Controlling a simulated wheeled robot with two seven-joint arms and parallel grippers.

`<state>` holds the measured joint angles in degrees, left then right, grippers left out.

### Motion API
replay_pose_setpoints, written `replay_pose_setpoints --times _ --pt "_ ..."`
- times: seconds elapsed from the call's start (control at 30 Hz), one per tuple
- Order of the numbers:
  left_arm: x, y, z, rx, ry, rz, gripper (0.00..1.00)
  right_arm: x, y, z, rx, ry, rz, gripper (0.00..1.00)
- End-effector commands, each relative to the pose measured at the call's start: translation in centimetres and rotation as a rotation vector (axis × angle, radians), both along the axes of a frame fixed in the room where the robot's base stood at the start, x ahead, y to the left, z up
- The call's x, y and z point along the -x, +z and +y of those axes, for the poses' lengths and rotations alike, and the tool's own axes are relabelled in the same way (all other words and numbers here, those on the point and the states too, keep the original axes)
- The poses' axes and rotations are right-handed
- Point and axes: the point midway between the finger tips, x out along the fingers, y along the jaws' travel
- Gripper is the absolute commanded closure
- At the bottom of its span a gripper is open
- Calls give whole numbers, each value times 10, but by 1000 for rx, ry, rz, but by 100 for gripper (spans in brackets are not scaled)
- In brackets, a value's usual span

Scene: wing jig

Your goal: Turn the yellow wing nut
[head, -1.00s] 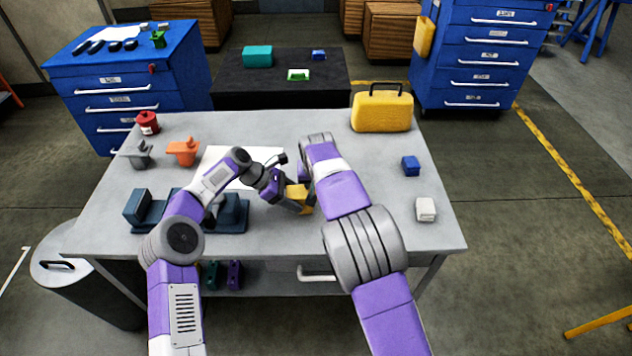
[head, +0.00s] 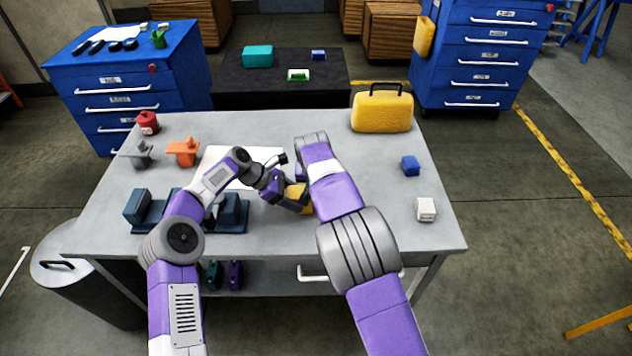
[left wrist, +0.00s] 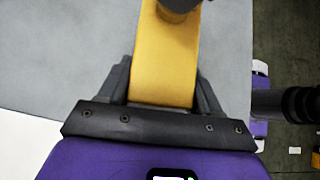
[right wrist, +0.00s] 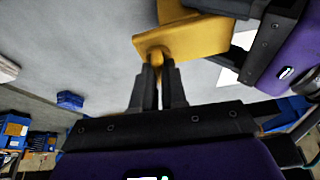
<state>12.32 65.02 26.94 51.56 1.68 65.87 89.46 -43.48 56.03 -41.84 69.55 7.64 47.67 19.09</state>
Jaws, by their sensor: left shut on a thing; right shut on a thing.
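A yellow piece (head: 297,195) is held above the table near its middle, between my two arms. In the left wrist view its broad yellow bar (left wrist: 163,60) sits between the fingers of my left gripper (left wrist: 163,88), which is shut on it. In the right wrist view the flat yellow body (right wrist: 188,38) narrows to a small yellow stub, which I take for the wing nut (right wrist: 157,57). The fingers of my right gripper (right wrist: 160,75) are nearly together and shut on this stub. My right forearm hides the right fingers in the head view.
A dark blue fixture (head: 190,225) with blocks lies at front left. Orange (head: 182,150) and grey (head: 138,157) winged pieces stand behind it, near a red can (head: 148,122). A yellow case (head: 382,112), blue block (head: 410,166) and white block (head: 426,209) are at right.

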Motion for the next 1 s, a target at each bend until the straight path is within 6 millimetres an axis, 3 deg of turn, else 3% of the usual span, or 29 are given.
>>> replay_pose_setpoints --times 0.6,1.0 --pt "-1 1 0 1 1 -3 85 -1 0 3 3 -491 0 100" --pt "-1 1 0 1 1 -3 85 -2 0 3 1 -660 -1 100"
